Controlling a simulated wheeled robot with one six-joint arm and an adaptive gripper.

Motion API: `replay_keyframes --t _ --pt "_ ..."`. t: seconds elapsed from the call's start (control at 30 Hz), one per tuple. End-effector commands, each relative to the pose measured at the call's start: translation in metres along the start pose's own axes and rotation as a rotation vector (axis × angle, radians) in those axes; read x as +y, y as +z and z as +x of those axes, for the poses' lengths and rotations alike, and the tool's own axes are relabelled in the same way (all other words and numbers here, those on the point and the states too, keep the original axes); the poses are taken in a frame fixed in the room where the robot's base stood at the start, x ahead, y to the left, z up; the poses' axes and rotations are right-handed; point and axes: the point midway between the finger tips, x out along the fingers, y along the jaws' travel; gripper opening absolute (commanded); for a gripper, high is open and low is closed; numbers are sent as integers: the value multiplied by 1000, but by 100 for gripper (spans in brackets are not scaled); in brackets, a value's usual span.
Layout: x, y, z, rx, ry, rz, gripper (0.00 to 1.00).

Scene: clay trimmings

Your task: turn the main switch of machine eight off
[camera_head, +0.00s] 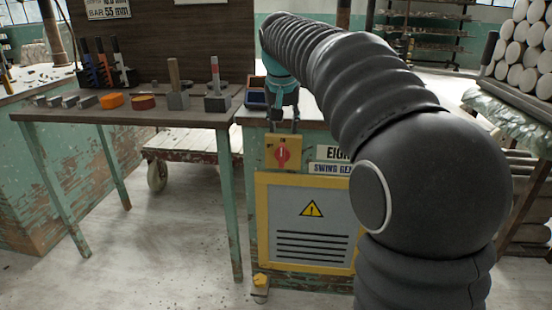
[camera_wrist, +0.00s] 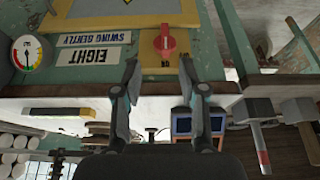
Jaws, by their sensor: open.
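The main switch is a red knob (camera_head: 281,155) on a yellow plate (camera_head: 271,142), on the front of the green machine. The sign beside it (camera_head: 338,153) is partly covered by my arm; in the wrist view the sign (camera_wrist: 92,56) reads EIGHT, upside down. The red knob (camera_wrist: 165,42) also shows there, its grip bar roughly upright. My gripper (camera_head: 284,127) is open and empty, just above the switch. In the wrist view my gripper (camera_wrist: 160,66) has its fingertips apart on either side of the plate's lower edge, with the knob beyond them.
A dark box with a screen (camera_head: 256,93) sits on the machine top, close to my gripper. A bench (camera_head: 140,113) with tools and blocks stands left. A yellow-framed panel (camera_head: 310,225) with a warning sign is below the switch. A gauge (camera_wrist: 27,53) shows in the wrist view.

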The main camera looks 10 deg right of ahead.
Motion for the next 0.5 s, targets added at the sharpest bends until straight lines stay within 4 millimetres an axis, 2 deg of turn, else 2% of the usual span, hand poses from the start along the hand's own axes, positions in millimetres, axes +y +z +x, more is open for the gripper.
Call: replay_keyframes --t 0.03,0.2,0.37,0.5 --pt "-4 -8 8 -1 4 8 42" --pt "-10 -21 16 -4 14 26 42" --pt "-11 -22 28 -6 15 29 42" --pt "-10 -21 50 -7 15 28 42"
